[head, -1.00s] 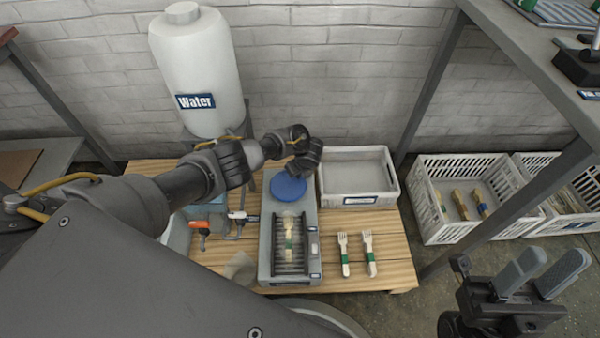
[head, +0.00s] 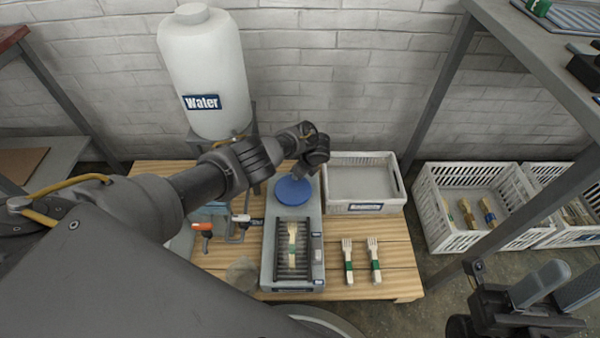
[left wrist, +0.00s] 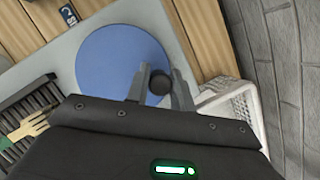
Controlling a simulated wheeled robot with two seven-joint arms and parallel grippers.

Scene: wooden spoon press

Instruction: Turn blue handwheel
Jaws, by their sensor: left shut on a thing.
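The blue handwheel (head: 293,190) is a flat round disc on the back end of the grey press (head: 268,245). It also shows in the left wrist view (left wrist: 112,62), with a dark round knob (left wrist: 159,85) near its edge. My left gripper (left wrist: 159,80) is shut on this knob, one finger on each side. In the head view the left gripper (head: 303,170) is at the wheel's back right edge, and its fingertips are mostly hidden. A wooden fork with a green band (head: 292,245) lies in the press. My right gripper (head: 555,290) is open and empty, off the table at lower right.
A white tray (head: 396,190) stands right of the wheel, close to my left gripper. Two forks (head: 348,262) lie right of the press. A white water tank (head: 205,75) stands behind at left. Crates (head: 431,215) sit on the floor at right, beside a grey shelf post (head: 440,85).

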